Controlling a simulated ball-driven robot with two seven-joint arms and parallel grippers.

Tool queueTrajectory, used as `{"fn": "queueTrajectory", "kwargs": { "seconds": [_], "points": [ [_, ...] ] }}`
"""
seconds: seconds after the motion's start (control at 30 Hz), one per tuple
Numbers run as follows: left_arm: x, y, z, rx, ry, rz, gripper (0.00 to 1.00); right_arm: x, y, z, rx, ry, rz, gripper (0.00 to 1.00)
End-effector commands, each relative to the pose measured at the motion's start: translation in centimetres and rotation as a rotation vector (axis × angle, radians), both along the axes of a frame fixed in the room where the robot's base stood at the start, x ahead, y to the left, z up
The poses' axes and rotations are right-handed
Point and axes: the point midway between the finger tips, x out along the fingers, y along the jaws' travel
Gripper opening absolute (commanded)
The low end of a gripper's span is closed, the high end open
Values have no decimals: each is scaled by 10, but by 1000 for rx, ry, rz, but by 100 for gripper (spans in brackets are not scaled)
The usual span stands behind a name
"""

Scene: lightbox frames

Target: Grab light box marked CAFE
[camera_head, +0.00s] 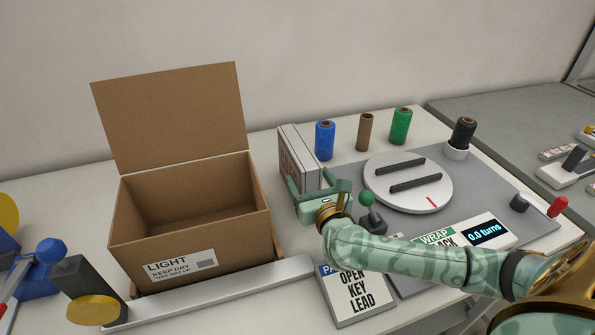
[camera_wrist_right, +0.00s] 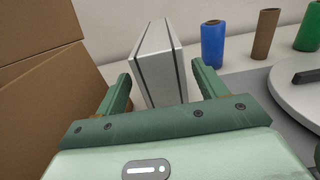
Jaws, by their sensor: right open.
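A thin white box (camera_head: 291,141) with dark edge lines stands upright on the table, right of the cardboard carton; its face toward the carton looks brownish with a picture or print. I cannot read the word CAFE on it. In the right wrist view the box (camera_wrist_right: 160,68) stands between and just beyond the fingers. My right gripper (camera_head: 308,187) is open and at the near end of the box, with one finger on each side; it also shows in the wrist view (camera_wrist_right: 161,82). I cannot tell whether the fingers touch it. My left gripper is not in view.
An open cardboard carton (camera_head: 190,244) marked LIGHT stands close on the left. Blue (camera_head: 325,141), brown (camera_head: 366,132) and green (camera_head: 401,126) rolls stand behind. A round turntable (camera_head: 408,190) is to the right. A PACK sign (camera_head: 352,295) lies in front.

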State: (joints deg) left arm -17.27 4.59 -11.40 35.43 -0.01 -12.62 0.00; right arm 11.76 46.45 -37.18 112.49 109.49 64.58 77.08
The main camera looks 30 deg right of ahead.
Motion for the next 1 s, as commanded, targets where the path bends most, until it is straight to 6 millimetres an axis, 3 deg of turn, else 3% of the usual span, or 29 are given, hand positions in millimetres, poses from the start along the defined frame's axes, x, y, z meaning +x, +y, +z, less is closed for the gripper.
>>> {"fn": "queueTrajectory", "kwargs": {
  "seconds": [0.23,0.5,0.53,0.77,1.0],
  "points": [
    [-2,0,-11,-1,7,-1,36,37,-12,-2,-1,-1,-2,71],
    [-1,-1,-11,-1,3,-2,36,43,-14,0,-1,-1,-1,71],
    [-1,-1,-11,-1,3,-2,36,43,-13,0,-1,-1,-1,68],
    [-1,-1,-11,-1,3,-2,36,42,-13,0,-1,-1,-1,4],
    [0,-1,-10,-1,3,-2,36,43,-13,3,-2,-5,-1,4]
  ]
}}
